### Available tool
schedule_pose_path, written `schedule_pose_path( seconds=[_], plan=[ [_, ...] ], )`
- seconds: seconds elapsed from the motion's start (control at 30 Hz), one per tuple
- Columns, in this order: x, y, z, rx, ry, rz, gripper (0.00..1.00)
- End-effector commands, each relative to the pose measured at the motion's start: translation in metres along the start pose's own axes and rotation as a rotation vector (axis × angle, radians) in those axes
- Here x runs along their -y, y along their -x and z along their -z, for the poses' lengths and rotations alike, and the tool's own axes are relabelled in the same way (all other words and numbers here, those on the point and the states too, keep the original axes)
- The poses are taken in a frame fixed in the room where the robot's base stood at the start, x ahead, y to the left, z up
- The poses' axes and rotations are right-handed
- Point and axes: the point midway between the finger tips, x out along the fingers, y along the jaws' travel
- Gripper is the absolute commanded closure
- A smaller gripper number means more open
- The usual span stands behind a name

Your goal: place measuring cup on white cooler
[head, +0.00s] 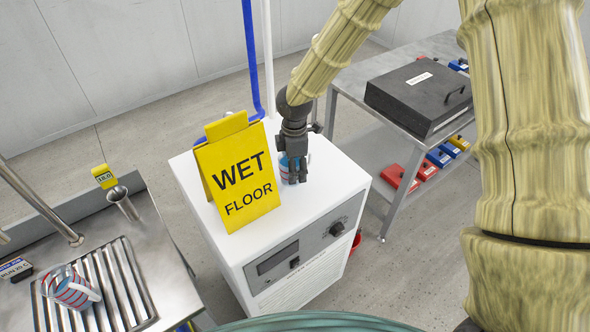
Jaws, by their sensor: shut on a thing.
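The white cooler (331,187) stands in the middle of the head view, with a control panel on its front. My gripper (293,181) points down over its top, right of the wet floor sign. The fingers hide much of the cup. I cannot tell whether its base touches the cooler top. A similar striped cup (74,291) lies tilted on the ribbed drainboard at the lower left.
A yellow wet floor sign (238,178) stands on the cooler's left part, close to my gripper. The cooler top is clear at right. A grey cart (350,83) with a black case (418,92) stands at right; a steel sink bench (165,275) stands at left.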

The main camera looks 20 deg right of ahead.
Motion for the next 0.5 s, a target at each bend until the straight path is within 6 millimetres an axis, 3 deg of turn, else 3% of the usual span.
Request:
schedule_pose_path(
  seconds=[0.17, 0.5],
  plan=[
    [0.001, -0.016, -0.001, 0.0, -0.002, 0.001, 0.74],
    [0.0, -0.019, 0.0, 0.0, -0.001, 0.0, 0.74]
  ],
)
